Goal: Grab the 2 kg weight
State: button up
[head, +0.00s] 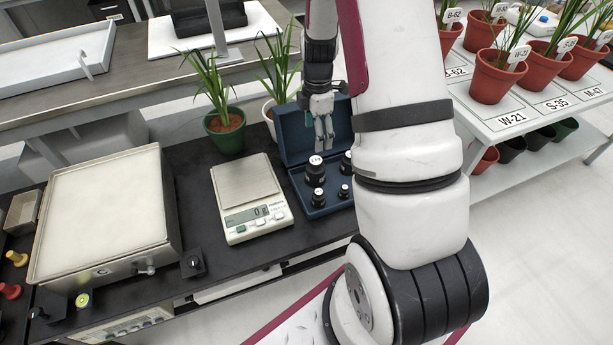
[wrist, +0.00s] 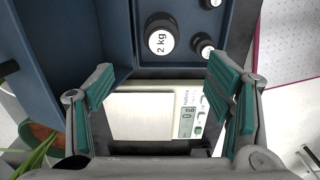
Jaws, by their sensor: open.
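The 2 kg weight (head: 315,172) is a black cylinder with a knob and a round white label, standing upright in an open blue case (head: 292,172). In the wrist view the 2 kg weight (wrist: 161,35) shows its label near the top centre, beyond the fingertips. My gripper (head: 324,135) is open and empty, hanging above and slightly behind the weight, apart from it. In the wrist view my gripper (wrist: 163,82) has its green-padded fingers spread wide. Part of the case is hidden behind my arm.
Smaller black weights (head: 318,198) stand beside it in the case. A scale (head: 246,190) reading 0 g sits to the left. The raised case lid (head: 290,130) and potted plants (head: 224,130) are behind. A metal tray (head: 100,215) stands farther left.

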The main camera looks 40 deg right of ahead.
aim_at(316, 160)
notch_tip(316, 160, down, 8)
jog(key=shift+f+b, duration=0.1)
jog(key=shift+b, duration=0.65)
jog(key=shift+s+f+b, duration=0.15)
jog(key=shift+f+b, duration=0.5)
jog(key=shift+f, duration=2.2)
grip_shut()
jog(key=shift+d+r, duration=0.1)
jog(key=shift+r, duration=0.05)
